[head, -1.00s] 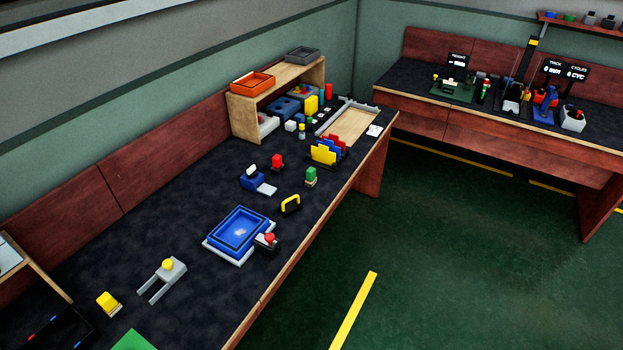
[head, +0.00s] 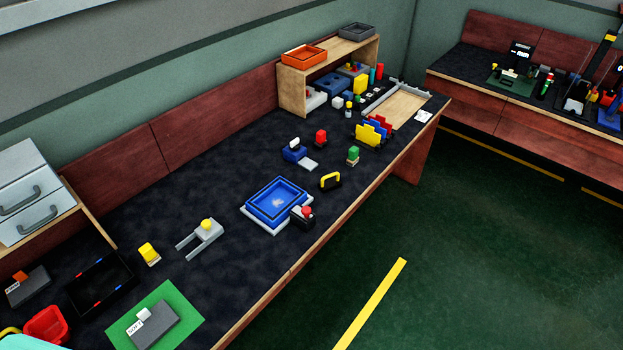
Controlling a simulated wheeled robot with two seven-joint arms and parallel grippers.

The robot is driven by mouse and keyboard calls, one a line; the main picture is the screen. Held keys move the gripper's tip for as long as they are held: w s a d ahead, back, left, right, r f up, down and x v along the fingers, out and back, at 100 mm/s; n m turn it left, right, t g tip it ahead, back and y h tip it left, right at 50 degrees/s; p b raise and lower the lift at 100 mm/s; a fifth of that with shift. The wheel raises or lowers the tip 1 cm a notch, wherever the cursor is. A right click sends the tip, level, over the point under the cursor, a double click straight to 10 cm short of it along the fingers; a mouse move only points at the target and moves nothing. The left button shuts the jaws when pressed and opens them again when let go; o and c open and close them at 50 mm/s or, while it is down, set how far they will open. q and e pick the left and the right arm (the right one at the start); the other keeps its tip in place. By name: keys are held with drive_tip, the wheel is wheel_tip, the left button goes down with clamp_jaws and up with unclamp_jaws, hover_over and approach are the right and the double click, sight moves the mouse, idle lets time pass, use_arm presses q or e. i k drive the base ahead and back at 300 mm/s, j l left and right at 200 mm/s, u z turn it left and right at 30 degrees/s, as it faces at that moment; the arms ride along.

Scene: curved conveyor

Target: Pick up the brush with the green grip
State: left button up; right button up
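A small item with a green block-shaped top (head: 353,152) on a pale tan lower part stands on the dark bench top, right of centre in the head view, near the bench's front edge. It looks like the brush with the green grip, but it is too small to make out bristles. Neither of my grippers shows in the head view.
Close to the green-topped item are a yellow-handled black item (head: 331,181), a red-topped item (head: 320,137) and a rack of coloured plates (head: 368,135). A blue tray (head: 276,201) lies nearer. Bare bench top lies left of the tray.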

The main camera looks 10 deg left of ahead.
sight(353, 158)
drive_tip(key=i+l+u, duration=0.15)
drive_tip(key=i+l, duration=0.75)
